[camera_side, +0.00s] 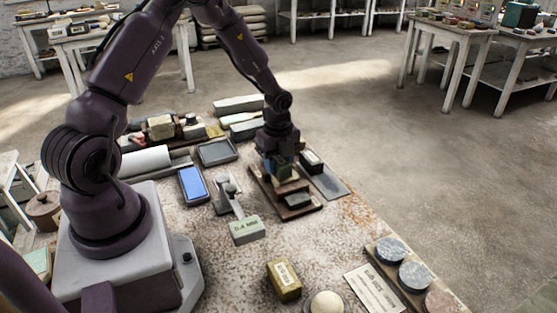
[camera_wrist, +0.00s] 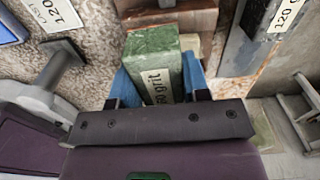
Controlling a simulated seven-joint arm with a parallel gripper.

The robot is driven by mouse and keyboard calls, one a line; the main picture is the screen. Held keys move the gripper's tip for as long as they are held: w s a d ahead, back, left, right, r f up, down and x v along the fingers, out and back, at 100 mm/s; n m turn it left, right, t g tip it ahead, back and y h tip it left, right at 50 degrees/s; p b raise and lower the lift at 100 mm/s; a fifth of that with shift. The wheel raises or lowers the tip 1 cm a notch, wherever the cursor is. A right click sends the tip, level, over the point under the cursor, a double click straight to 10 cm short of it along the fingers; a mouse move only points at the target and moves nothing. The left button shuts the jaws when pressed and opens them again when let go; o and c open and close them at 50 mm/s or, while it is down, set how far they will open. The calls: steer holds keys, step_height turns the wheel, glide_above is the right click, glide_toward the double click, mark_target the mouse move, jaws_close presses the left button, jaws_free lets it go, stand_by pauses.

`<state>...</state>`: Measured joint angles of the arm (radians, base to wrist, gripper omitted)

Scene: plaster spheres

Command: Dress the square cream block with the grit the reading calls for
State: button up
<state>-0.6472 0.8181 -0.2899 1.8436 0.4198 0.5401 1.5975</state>
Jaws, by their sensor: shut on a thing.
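My gripper (camera_wrist: 160,80) is shut on a green grit block (camera_wrist: 152,58). The block's white label ends in "0 grit"; its first digit is hard to read. In the side view my gripper (camera_side: 280,172) holds it at a brown wooden rack (camera_side: 297,212), low over it; I cannot tell if they touch. A grey gauge (camera_side: 229,192) lies left of the rack, with a pale green display (camera_side: 247,229) reading "0.4 MM". A pale cream block (camera_side: 160,127) sits among things at the back left; I cannot confirm it is the square one.
A dark block (camera_side: 311,160) with a 120 label stands behind the rack. A yellow labelled block (camera_side: 284,280), a cream dome (camera_side: 327,303) and a printed card (camera_side: 376,288) are in front. Discs (camera_side: 390,250) lie at the right edge.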

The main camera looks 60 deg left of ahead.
steer(key=shift+f, duration=0.15)
steer(key=shift+a, duration=0.1)
steer(key=shift+a, duration=1)
steer(key=shift+d+f, duration=0.1)
steer(key=shift+d, duration=2.2)
steer(key=shift+a, duration=2.3)
steer(key=shift+d, duration=2.25)
